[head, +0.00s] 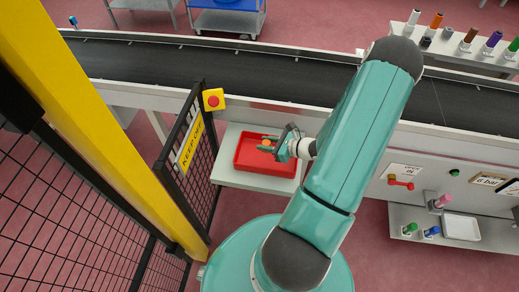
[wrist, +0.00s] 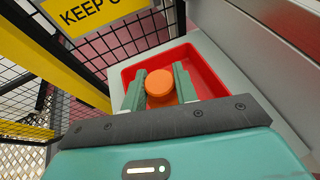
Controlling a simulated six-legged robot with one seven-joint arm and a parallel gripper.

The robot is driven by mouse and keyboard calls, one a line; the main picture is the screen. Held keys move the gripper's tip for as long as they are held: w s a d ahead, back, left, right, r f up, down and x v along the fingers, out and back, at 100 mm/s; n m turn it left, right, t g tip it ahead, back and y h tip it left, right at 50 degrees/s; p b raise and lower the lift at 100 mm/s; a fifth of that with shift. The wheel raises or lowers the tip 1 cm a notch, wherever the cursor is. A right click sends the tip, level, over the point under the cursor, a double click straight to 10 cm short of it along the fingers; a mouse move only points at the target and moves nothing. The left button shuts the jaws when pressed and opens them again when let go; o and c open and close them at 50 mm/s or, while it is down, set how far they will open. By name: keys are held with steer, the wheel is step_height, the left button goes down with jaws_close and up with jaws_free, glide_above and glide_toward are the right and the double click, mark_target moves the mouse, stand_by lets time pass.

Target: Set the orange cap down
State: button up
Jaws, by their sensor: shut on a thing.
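The orange cap (wrist: 159,83) is a round orange disc between the two green fingers of my gripper (wrist: 160,88) in the wrist view. The fingers are shut on it from both sides. In the head view my gripper (head: 275,145) is over the red tray (head: 262,169), with the orange cap (head: 266,143) small between its fingers. The tray's red rim also shows behind the fingers in the wrist view (wrist: 203,64). I cannot tell how high the cap is above the tray floor.
The tray sits on a pale shelf (head: 228,175) below the conveyor (head: 200,66). A lower shelf (head: 410,243) with bottles is on the right.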

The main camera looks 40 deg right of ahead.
steer(key=w+f, duration=0.2)
steer(key=f, duration=0.1)
steer(key=shift+w+a, duration=0.2)
steer(key=shift+w, duration=0.1)
steer(key=shift+w+f, duration=0.15)
steer(key=shift+f, duration=0.8)
steer(key=shift+w+f, duration=0.1)
steer(key=shift+f, duration=0.8)
steer(key=shift+f, duration=0.1)
steer(key=o, duration=0.9)
steer(key=shift+o, duration=0.2)
